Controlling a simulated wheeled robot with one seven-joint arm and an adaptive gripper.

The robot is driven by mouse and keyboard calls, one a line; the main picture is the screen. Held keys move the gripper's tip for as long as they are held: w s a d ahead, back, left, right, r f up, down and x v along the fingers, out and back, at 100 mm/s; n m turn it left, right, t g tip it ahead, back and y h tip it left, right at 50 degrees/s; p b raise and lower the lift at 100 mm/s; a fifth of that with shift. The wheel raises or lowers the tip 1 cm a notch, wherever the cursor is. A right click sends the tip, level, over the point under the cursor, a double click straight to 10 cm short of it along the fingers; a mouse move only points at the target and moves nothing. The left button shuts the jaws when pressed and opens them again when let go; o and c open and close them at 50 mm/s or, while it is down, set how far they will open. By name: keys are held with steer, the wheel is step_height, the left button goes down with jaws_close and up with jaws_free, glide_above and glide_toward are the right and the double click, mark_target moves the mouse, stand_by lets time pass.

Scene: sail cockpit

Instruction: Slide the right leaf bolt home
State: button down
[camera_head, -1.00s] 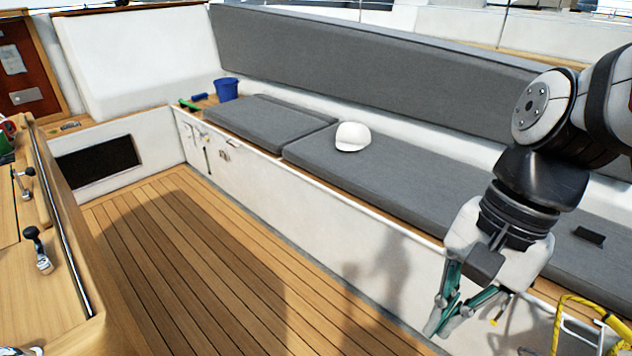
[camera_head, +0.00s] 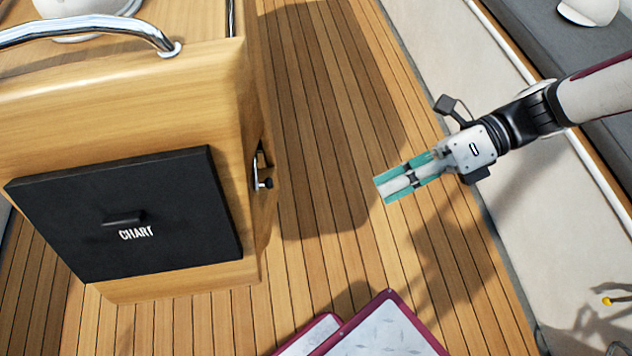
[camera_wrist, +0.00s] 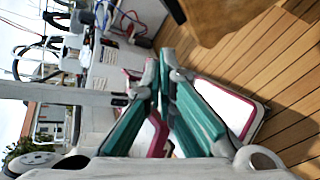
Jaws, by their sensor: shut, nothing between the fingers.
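A small metal fitting with a black knob (camera_head: 263,184) sits on the right side of the wooden table unit (camera_head: 120,95) in the head view. It looks like a bolt, but I cannot tell for certain that it is the right leaf bolt, nor how far it is slid. My gripper (camera_head: 386,188) is over the deck to the right of the fitting, clearly apart from it, with its fingers pointing left. Its green-padded fingers are shut and empty. They also show in the wrist view (camera_wrist: 164,72). The fitting cannot be made out in the wrist view.
A black panel marked CHART (camera_head: 75,225) is on the table's near face. A chrome rail (camera_head: 90,27) runs over its top. Maroon-edged panels (camera_head: 380,332) lie at the bottom. The bench side (camera_head: 470,60) bounds the right. The planked deck (camera_head: 325,130) between is clear.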

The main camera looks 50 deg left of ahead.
steer(key=s+a+f+m+g+y+b, duration=0.1)
steer(key=s+a+f+m+g+b, duration=0.1)
steer(key=f, duration=0.4)
steer(key=s+a+f+m+g+y+b, duration=0.1)
steer(key=s+a+f+m+g+b, duration=0.1)
steer(key=a+f+m, duration=0.3)
steer(key=shift+s+a+f+g, duration=0.5)
steer(key=shift+s+a+f, duration=0.05)
steer(key=shift+s+a, duration=0.05)
steer(key=s+a+b, duration=0.3)
steer(key=s+a, duration=0.3)
steer(key=s, duration=0.1)
steer(key=shift+a+b, duration=0.2)
steer(key=shift+b, duration=0.1)
steer(key=shift+a, duration=0.1)
